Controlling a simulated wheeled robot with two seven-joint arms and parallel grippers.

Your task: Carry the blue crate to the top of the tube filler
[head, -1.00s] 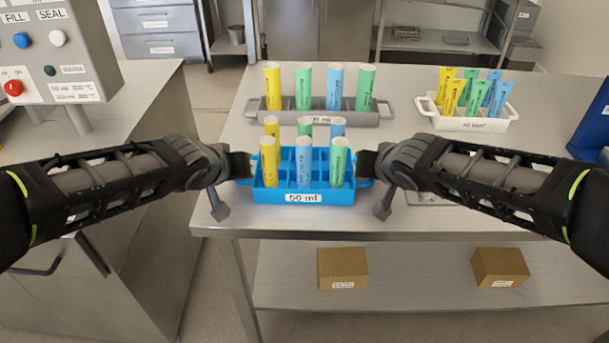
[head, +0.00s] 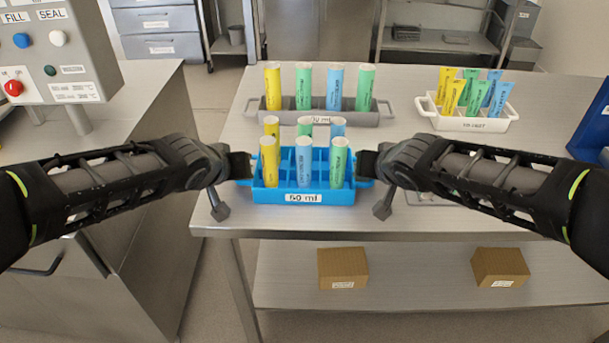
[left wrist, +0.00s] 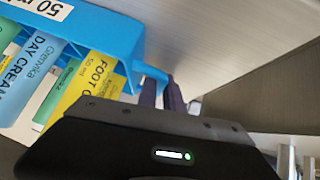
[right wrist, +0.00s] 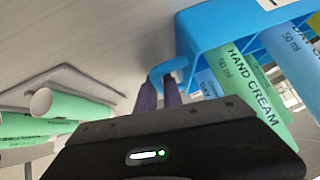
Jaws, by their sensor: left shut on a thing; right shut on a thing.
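The blue crate (head: 325,197), labelled 50 ml, is at the front edge of the steel table and holds several yellow, blue and green tubes. My left gripper (head: 245,166) is shut on the crate's left handle. In the left wrist view its fingers (left wrist: 170,98) close on that handle beside the crate (left wrist: 110,30). My right gripper (head: 366,166) is shut on the right handle. In the right wrist view its fingers (right wrist: 160,90) grip the handle of the crate (right wrist: 205,30). I cannot tell whether the crate touches the table. The filler's control box (head: 55,50) stands at upper left; its top is out of view.
A grey crate (head: 375,120) with several tubes stands behind the blue crate. A white tray (head: 455,122) of filled tubes is at the back right. A dark blue bin (head: 592,135) is at the right edge. Cardboard boxes (head: 342,267) lie on the lower shelf. A floor gap separates the two tables.

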